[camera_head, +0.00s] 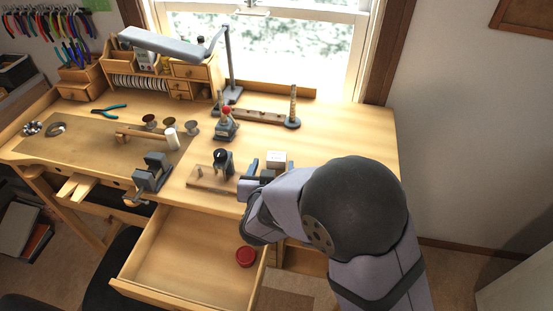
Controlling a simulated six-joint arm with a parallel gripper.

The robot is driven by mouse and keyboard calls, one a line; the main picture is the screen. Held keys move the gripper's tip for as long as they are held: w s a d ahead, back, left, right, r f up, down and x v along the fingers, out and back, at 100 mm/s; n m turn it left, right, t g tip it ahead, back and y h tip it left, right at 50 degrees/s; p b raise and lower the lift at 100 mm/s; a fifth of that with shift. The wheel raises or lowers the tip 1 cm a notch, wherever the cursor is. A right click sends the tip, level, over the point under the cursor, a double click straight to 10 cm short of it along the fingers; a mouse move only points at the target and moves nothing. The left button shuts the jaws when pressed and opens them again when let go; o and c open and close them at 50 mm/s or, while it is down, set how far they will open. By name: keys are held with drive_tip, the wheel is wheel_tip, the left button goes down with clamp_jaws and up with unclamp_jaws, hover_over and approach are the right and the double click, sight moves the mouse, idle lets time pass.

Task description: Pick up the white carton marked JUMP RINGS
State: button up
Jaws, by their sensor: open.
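A small white carton (276,157) stands on the bench top right of centre, and I see its upper part. Its marking is too small to read. My gripper (272,166) is low over the bench, with one blue finger left of the carton and one right of it. The jaws are open, and I cannot tell whether a finger touches the carton. My gripper and forearm hide the carton's lower front.
A wooden block with a dark round tool (222,162) stands close left of my gripper. A small vise (153,174) is at the bench's front edge. The pulled-out drawer (165,275) holds a red round tin (246,257). The bench right of the carton is clear.

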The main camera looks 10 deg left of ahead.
sight(276, 160)
drive_tip(key=shift+d+p+x, duration=0.1)
drive_tip(key=shift+p+x, duration=0.4)
drive_tip(key=shift+x, duration=1)
drive_tip(key=shift+d+p+x, duration=0.15)
drive_tip(key=shift+p+x, duration=0.3)
drive_tip(key=shift+x, duration=1.05)
drive_tip(key=c, duration=1.1)
